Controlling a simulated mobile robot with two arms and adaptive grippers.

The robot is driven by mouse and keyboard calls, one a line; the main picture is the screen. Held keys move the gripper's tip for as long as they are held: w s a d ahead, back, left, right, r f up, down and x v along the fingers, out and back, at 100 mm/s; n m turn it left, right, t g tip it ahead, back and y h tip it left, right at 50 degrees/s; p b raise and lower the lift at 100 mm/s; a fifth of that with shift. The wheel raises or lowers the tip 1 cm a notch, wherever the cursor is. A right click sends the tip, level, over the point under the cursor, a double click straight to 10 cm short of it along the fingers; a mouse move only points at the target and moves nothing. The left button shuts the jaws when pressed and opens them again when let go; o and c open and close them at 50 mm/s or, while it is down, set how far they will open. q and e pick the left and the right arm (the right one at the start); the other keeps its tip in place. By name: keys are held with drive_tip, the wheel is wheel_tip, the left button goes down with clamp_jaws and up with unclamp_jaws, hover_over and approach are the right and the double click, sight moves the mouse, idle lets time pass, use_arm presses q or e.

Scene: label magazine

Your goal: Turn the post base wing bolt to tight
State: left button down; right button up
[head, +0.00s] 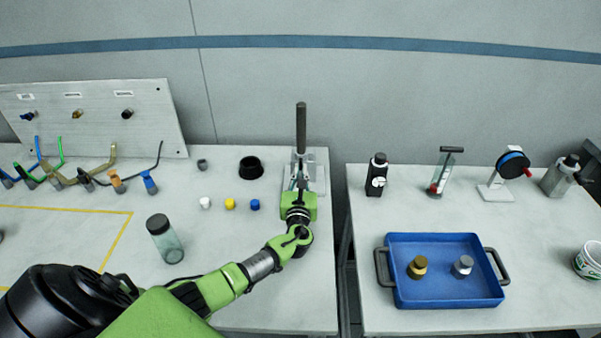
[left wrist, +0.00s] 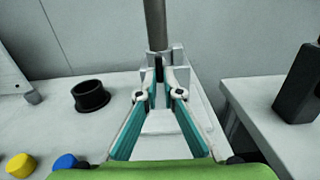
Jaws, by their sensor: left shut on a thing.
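A dark upright post (head: 301,128) stands on a light metal base plate (head: 318,160) at the back edge of the left table. It also shows in the left wrist view (left wrist: 156,25). My left gripper (head: 299,177) reaches in to the foot of the post from the front. In the left wrist view its fingers (left wrist: 159,76) come together at the post's foot, shut on a small dark part, the wing bolt (left wrist: 159,70). The fingertips hide most of the bolt, so I cannot tell its angle. My right gripper is not in view.
A black ring-shaped cup (head: 251,168) and white, yellow (head: 230,204) and blue caps stand left of the gripper. A glass jar (head: 165,240) stands near my arm. A gap separates the right table, with its blue tray (head: 440,292) and black bottle (head: 377,175).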

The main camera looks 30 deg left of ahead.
use_arm(q)
drive_tip(key=c, duration=2.2)
unclamp_jaws()
drive_tip(key=shift+f, duration=0.15)
drive_tip(key=shift+s, duration=0.1)
drive_tip(key=v, duration=1.2)
